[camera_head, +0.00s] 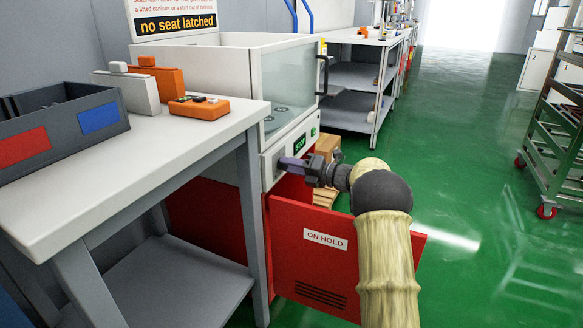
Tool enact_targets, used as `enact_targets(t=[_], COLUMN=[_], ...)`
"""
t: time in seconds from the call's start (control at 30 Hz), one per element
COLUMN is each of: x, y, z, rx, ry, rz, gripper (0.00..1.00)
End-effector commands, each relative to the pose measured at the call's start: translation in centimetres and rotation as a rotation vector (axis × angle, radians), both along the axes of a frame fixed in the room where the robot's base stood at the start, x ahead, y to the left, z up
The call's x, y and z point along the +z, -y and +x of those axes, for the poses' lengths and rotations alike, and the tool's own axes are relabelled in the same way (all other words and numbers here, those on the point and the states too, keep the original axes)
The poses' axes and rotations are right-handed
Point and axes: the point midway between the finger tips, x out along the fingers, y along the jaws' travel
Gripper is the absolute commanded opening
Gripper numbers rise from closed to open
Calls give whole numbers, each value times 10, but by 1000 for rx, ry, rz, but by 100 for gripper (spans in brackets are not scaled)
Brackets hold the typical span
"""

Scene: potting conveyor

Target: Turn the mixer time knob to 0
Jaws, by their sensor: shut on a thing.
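The mixer (235,60) is a white cabinet with a clear front window and dark round parts inside. Its front panel (270,163) carries a small green-lit display (299,144) and a small green mark at its right end. My gripper (287,167) reaches to the panel from the right, below and left of the display. It is shut on the time knob at the panel. The fingers hide the knob, so its pointer and setting cannot be read. A purple-grey piece shows at the fingers.
A red "ON HOLD" panel (310,262) stands open below the mixer, beside my arm. A white bench (160,150) at left bears a grey bin (60,138) and orange devices (199,107). A rack (553,150) stands right. Green floor (450,150) between is clear.

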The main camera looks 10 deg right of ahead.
Motion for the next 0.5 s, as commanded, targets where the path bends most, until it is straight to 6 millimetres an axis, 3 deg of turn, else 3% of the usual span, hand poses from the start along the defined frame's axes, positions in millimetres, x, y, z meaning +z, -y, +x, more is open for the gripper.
enact_targets(t=[0.07,0.1,0.2,0.5], x=[-3,-2,-2,0], y=[1,1,1,1], z=[0,0,0,0], rx=[-3,-3,-3,-1], ry=[-4,-4,-3,-1], rz=[-4,-4,-2,0], gripper=[10,37,55,55])
